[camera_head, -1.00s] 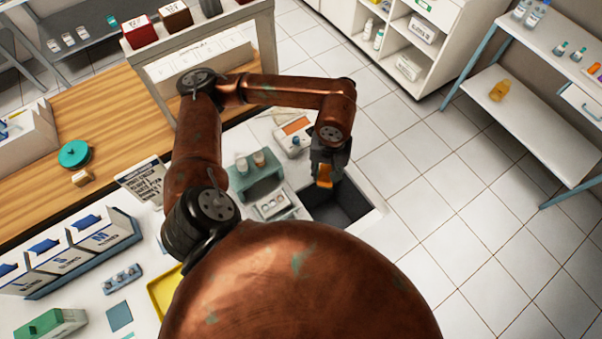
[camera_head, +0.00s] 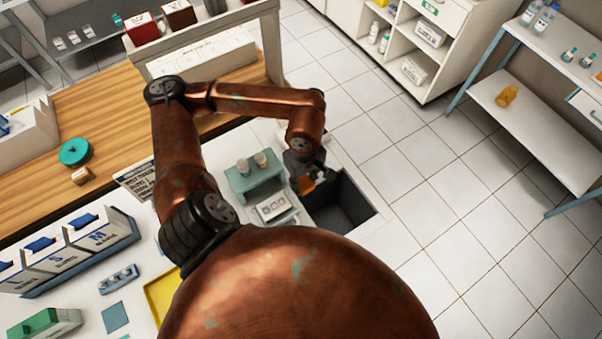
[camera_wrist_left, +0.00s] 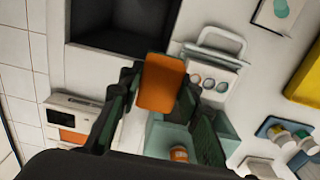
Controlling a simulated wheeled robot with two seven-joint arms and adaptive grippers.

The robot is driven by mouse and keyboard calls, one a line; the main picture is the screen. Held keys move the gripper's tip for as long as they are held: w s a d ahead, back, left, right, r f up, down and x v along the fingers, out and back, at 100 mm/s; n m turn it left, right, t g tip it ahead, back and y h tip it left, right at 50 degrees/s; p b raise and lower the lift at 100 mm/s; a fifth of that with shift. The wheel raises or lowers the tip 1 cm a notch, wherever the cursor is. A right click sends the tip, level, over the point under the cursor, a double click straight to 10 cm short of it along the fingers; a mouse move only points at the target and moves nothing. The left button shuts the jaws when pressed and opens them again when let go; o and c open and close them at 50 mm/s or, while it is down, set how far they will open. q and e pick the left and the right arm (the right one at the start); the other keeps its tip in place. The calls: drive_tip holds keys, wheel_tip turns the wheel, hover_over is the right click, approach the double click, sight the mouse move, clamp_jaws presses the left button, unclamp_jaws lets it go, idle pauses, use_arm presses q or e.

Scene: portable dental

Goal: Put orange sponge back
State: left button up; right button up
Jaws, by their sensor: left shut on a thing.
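The orange sponge (camera_wrist_left: 161,82) is a small orange block, held between the fingers of my left gripper. It also shows in the head view (camera_head: 306,185), at the tip of my left gripper (camera_head: 309,178). The gripper is shut on it, above the counter beside the left edge of a dark sink basin (camera_head: 345,205). In the left wrist view, the gripper (camera_wrist_left: 150,92) has the sink basin (camera_wrist_left: 120,28) beyond it. My right gripper is in neither view.
A teal stand (camera_head: 256,180) with small cups and a white tray (camera_head: 273,208) stand close left of the gripper. A yellow tray (camera_head: 160,297) lies nearer. A white device with an orange panel (camera_wrist_left: 75,120) shows in the wrist view. Bins (camera_head: 95,235) stand at left.

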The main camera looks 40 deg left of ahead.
use_arm(q)
drive_tip(key=w+a+f, duration=0.1)
drive_tip(key=f, duration=0.1)
drive_tip(key=w+a+f, duration=0.4)
drive_tip(key=shift+a+f, duration=0.2)
drive_tip(key=shift+w+a+f, duration=0.2)
drive_tip(key=shift+a+f, duration=0.05)
drive_tip(key=shift+f, duration=0.2)
drive_tip(key=shift+w+f, duration=0.1)
drive_tip(key=shift+f, duration=1.5)
drive_tip(key=shift+f+b, duration=0.2)
drive_tip(key=shift+b, duration=0.1)
drive_tip(key=o, duration=1.1)
drive_tip(key=shift+r, duration=0.1)
wheel_tip(320, 180, up, 12)
drive_tip(key=shift+a+r+p, duration=0.1)
drive_tip(key=shift+r+p, duration=0.05)
drive_tip(key=shift+p, duration=0.25)
